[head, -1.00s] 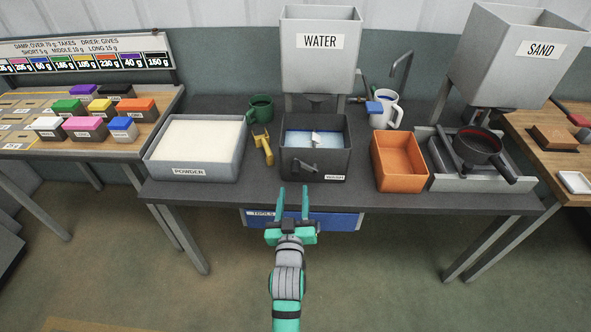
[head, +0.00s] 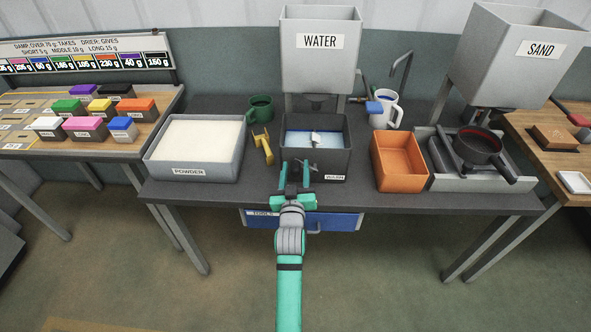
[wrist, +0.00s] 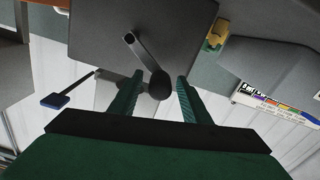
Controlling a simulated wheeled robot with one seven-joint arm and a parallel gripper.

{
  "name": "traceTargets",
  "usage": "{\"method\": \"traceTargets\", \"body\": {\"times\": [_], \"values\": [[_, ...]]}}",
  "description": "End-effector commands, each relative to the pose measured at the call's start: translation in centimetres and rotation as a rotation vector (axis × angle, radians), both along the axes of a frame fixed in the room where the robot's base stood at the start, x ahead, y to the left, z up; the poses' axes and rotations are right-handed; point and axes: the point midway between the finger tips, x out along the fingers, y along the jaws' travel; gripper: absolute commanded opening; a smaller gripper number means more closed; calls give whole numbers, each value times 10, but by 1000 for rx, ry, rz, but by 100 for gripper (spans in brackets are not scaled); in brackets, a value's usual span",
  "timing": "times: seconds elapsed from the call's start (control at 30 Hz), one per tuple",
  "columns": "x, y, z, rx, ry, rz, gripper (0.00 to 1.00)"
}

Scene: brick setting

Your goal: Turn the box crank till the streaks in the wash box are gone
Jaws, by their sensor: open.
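The wash box (head: 337,162) is a dark open box on the grey bench, under the water hopper. Light blue water and a small white object show inside it; I cannot make out streaks at this size. The box crank (wrist: 142,52) is on the box's front wall, with a dark rounded knob (wrist: 159,85). In the head view my gripper hides most of the crank. My gripper (head: 295,168) is open in front of the box. In the wrist view its green fingers (wrist: 156,92) stand on either side of the knob, apart from it as far as I can tell.
A powder tray (head: 150,160) and a yellow tool (head: 263,146) lie left of the box. An orange bin (head: 376,170) stands to its right. The water hopper (head: 320,70) hangs behind. A blue tools drawer (head: 345,221) is below the bench edge.

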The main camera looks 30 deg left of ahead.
Motion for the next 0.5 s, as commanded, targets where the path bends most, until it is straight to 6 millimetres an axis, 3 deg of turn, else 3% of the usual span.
{"method": "traceTargets", "body": {"times": [0.13, 0.33, 0.5], "values": [[0, 0, 0, 0, 0, 0, 43], [0, 0, 0, 0, 0, 0, 0], [-1, 0, -1, 0, 2, 1, 0]]}}
